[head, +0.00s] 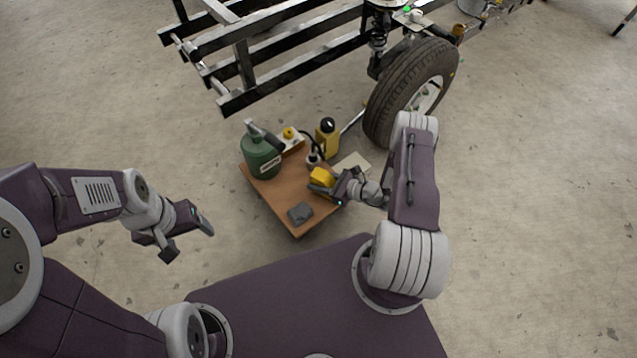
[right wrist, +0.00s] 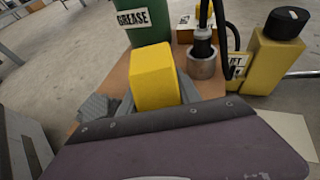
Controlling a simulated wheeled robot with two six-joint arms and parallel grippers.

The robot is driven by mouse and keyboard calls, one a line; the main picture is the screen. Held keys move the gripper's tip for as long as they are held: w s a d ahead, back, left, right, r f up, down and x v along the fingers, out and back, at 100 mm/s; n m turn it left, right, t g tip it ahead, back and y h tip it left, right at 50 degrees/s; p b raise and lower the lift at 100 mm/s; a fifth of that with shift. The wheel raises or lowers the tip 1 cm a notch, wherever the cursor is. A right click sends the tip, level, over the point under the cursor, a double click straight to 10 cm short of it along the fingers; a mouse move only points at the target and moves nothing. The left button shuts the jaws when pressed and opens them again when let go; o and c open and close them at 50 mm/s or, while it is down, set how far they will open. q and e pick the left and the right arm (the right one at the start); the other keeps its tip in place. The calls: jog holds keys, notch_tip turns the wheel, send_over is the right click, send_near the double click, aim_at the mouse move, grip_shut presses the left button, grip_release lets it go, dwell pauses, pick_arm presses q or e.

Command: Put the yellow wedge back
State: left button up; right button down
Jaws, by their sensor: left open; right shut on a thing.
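The yellow wedge (head: 321,177) is a small block between the fingers of my right gripper (head: 323,187), over the right part of the brown board (head: 268,196). It also shows in the right wrist view (right wrist: 154,75), upright between the fingertips. My right gripper is shut on it. I cannot tell whether the wedge touches the board. My left gripper (head: 188,238) is open and empty, over the floor left of the board.
A wheel (head: 410,92) and black frame (head: 245,60) lie beyond. The left floor is clear.

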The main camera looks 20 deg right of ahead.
jog(key=shift+f, duration=0.1)
jog(key=c, duration=0.8)
grip_release()
jog(key=shift+c, duration=0.2)
